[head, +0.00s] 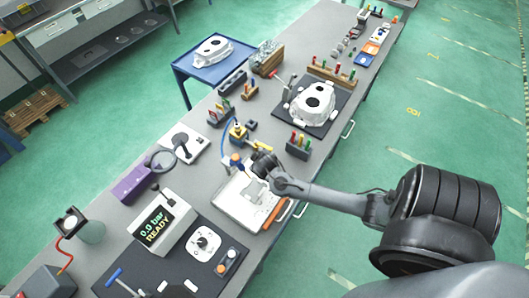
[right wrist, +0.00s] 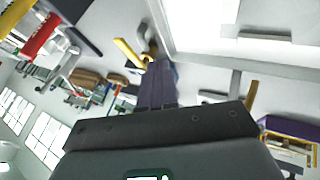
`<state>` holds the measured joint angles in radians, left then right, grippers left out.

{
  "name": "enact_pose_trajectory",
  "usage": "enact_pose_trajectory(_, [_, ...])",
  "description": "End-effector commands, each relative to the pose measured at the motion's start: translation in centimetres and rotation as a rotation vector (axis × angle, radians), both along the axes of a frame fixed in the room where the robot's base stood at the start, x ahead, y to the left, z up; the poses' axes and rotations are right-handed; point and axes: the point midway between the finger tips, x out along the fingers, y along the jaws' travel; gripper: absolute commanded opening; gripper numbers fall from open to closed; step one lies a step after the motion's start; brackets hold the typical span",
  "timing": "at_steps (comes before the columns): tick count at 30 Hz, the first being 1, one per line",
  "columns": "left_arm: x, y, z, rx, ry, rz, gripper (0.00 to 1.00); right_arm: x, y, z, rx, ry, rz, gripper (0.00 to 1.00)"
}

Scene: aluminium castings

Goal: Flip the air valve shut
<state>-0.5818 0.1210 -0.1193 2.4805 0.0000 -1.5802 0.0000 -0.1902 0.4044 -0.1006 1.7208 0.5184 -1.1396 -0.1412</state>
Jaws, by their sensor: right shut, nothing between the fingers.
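A small yellow fitting (head: 238,132), which looks like the air valve, stands mid-bench with a blue hose curving beside it. My right gripper (head: 258,163) is just in front of it, above the bench beside a small blue and orange part (head: 236,160). In the right wrist view the gripper's fingers (right wrist: 157,85) are shut with nothing between them. A yellow bar (right wrist: 129,52), perhaps the valve lever, shows just left of the fingertips there; I cannot tell if they touch. The valve's exact lever position is too small to read. My left gripper is not in view.
A display (head: 157,223) reads "0.0 bar READY". A pale flat plate (head: 243,205) lies below my right gripper. A white casting (head: 312,102) sits on a dark mat behind. A grey stand with coloured pins (head: 298,147) is close to the right. A purple box (head: 135,183) is at left.

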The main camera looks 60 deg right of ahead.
Motion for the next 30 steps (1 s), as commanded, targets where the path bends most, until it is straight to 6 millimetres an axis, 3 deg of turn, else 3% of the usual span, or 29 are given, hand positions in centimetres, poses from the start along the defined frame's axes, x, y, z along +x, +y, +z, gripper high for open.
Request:
enact_pose_trajectory(9, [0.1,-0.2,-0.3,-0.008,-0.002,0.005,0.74,2.0,-2.9,-4.4,0.002,0.000,-0.003,0.00])
enact_pose_trajectory(18, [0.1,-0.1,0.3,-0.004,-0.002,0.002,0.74,1.9,-6.0,-4.2,0.000,0.000,-0.001,0.00])
enact_pose_trajectory(30, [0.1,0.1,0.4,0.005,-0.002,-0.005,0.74,1.9,-6.5,-4.2,0.000,0.000,0.000,0.00])
